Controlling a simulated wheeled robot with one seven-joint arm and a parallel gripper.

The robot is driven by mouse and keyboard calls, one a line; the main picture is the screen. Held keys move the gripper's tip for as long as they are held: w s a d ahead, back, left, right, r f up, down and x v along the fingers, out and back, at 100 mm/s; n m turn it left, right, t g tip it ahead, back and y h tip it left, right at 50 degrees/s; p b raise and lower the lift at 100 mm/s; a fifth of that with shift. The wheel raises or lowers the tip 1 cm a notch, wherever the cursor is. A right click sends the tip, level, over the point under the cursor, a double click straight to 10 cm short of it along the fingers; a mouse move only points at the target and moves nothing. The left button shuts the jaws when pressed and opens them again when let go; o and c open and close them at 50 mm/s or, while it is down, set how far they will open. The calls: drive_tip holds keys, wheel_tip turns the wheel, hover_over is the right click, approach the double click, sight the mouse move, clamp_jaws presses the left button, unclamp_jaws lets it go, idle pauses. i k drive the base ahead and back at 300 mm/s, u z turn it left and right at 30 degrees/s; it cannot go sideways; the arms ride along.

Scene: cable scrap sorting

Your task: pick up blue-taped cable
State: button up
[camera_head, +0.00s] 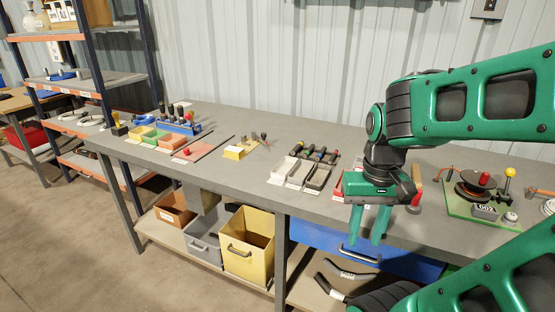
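I cannot make out a cable with blue tape. Two short black cable pieces lie low at the bottom right: one with a pale band (330,288) and another with a pale label (352,273). Both are below the bench top, partly near my arm. My gripper (367,232) is green, points down, and hangs in front of the bench's front edge. Its two fingers are apart with nothing seen between them. My arm hides part of the bench behind it.
The long grey bench (250,190) holds small trays, tools and a green board (480,205) at right. Below are a yellow bin (262,262), a grey bin (200,245) and a blue drawer (310,235). A shelf rack (92,50) stands left. The left floor is clear.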

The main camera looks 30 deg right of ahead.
sight(320, 155)
drive_tip(key=u, duration=1.85)
drive_tip(key=i, duration=1.75)
drive_tip(key=z, duration=2.7)
drive_tip(key=i, duration=0.1)
drive_tip(key=z, duration=1.05)
